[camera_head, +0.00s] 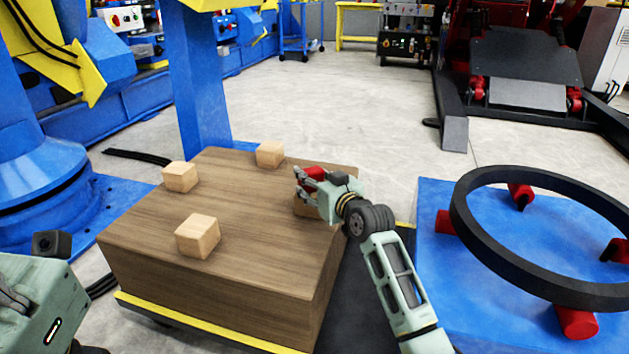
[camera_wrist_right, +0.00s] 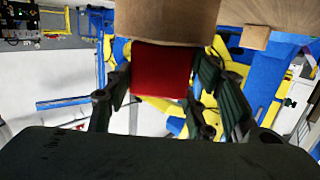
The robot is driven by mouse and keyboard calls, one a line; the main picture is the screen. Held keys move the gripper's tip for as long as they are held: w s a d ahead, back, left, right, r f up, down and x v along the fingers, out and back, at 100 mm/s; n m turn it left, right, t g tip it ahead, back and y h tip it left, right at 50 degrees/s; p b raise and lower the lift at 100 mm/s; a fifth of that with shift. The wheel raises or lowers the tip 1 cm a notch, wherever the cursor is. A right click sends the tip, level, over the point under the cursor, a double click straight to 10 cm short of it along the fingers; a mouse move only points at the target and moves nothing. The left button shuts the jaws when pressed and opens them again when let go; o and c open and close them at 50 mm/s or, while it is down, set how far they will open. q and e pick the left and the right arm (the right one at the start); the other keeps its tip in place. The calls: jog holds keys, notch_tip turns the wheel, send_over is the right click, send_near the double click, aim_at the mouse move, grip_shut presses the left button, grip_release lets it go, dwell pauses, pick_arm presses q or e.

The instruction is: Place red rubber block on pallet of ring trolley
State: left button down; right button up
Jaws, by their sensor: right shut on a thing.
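A red rubber block (camera_head: 314,173) is in my right gripper (camera_head: 303,184), over the right edge of a wooden box-shaped pallet (camera_head: 150,225). In the right wrist view the red block (camera_wrist_right: 160,70) shows between the two dark fingers of the right gripper (camera_wrist_right: 160,85), which is shut on it. A wooden cube (camera_head: 305,209) is just below the gripper and partly hidden by it. That cube fills the top middle of the wrist view (camera_wrist_right: 165,18), very close to the red block; I cannot tell whether they touch.
Several wooden cubes, such as the front one (camera_head: 198,236), stand on the pallet. A blue platform (camera_head: 437,262) at right carries a black ring (camera_head: 480,245) over several red blocks (camera_head: 577,322). A blue post (camera_head: 200,90) stands behind the pallet. Grey floor lies beyond.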

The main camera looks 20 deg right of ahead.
jog(key=o, duration=1.3)
jog(key=shift+c, duration=0.2)
